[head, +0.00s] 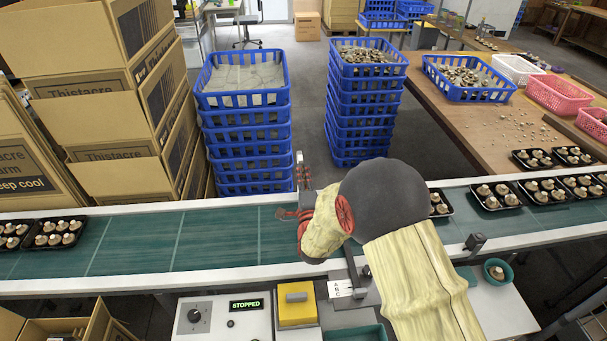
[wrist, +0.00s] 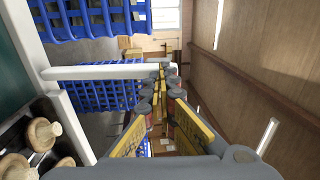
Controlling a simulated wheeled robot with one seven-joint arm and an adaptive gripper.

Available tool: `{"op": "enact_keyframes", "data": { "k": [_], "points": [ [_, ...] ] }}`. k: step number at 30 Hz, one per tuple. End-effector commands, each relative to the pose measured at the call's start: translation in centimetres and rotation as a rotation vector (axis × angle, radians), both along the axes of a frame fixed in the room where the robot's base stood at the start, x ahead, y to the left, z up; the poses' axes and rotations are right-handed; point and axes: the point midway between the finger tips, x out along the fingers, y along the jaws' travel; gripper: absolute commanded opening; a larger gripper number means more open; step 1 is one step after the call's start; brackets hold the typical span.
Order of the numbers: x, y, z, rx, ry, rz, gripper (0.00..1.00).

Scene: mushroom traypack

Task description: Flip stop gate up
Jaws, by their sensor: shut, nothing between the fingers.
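A narrow pale bar, which looks like the stop gate (head: 297,160), stands upright at the conveyor's far rail in the head view. In the wrist view the stop gate (wrist: 95,72) runs from the white rail at left to my fingertips. My gripper (head: 303,172) reaches over the belt beside the bar. In the wrist view my gripper (wrist: 165,72) is shut and empty, its tips by the bar's free end. I cannot tell whether they touch. My forearm hides part of the belt.
The green conveyor (head: 140,243) has mushroom trays (head: 58,232) at left and more at right. Blue crate stacks (head: 243,104) stand just behind it. A control box (head: 223,317) reads STOPPED. A yellow switch box (head: 296,306) and label plate (head: 340,289) stand in front.

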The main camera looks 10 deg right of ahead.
Motion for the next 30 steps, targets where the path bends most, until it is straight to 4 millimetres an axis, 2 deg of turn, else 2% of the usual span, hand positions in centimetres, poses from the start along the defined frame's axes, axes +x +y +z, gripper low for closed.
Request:
{"op": "enact_keyframes", "data": {
  "k": [6,12,30],
  "points": [
    [2.5,0.0,1.0,0.001,0.083,-0.001,0.0],
    [4.2,0.0,0.7,0.0,0.103,0.0,0.0],
    [4.6,0.1,1.1,0.0,0.1,0.0,0.0]
  ]
}}
